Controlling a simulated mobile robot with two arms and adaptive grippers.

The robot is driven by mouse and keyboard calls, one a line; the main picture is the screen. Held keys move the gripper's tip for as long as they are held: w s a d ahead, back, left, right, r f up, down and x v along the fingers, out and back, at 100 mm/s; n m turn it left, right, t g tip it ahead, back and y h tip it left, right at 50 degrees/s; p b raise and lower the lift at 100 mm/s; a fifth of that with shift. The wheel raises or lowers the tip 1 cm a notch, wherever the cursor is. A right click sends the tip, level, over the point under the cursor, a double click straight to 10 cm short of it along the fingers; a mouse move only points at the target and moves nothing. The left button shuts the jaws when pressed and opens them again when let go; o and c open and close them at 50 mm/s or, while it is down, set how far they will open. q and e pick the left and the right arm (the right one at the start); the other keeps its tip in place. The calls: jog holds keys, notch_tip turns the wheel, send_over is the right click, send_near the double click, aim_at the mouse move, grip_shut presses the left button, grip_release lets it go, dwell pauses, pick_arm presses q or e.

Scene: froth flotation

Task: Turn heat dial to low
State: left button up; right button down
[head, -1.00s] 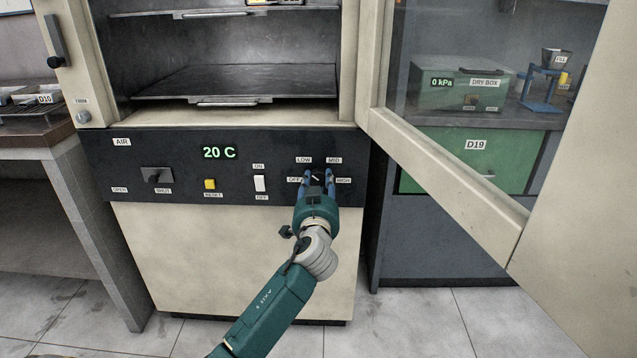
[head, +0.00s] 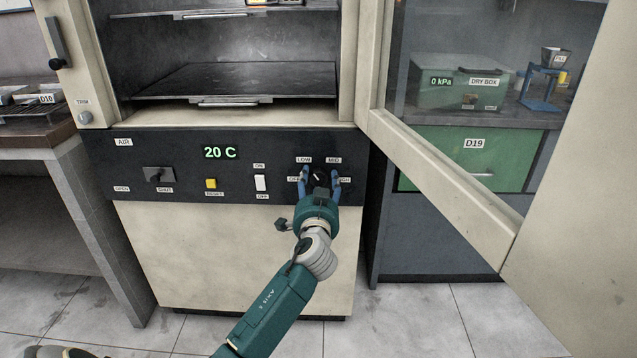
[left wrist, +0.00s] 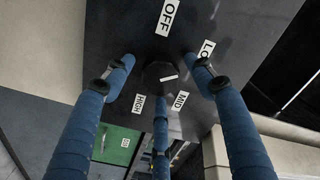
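The heat dial (head: 320,177) is a dark round knob on the black control panel, ringed by labels OFF, LOW, MID and HIGH. In the left wrist view the dial (left wrist: 159,74) shows a white pointer mark toward the side of LOW and MID; I cannot tell which it lines up with. My left gripper (head: 320,180) is open, its blue fingers spread around the dial with visible gaps beside it. The left wrist view shows the fingers (left wrist: 160,85) apart and empty. In the head view the fingers partly cover OFF and HIGH. My right gripper is not in view.
The panel also carries a 20 C display (head: 220,152), a yellow reset button (head: 211,184), a white switch (head: 260,183) and an air lever (head: 158,174). An open glazed door (head: 450,180) swings out to the right of the dial. A drying chamber (head: 235,80) stands open above.

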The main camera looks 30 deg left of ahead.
pick_arm(q)
jog(key=v, duration=1.2)
jog(key=shift+a, duration=0.1)
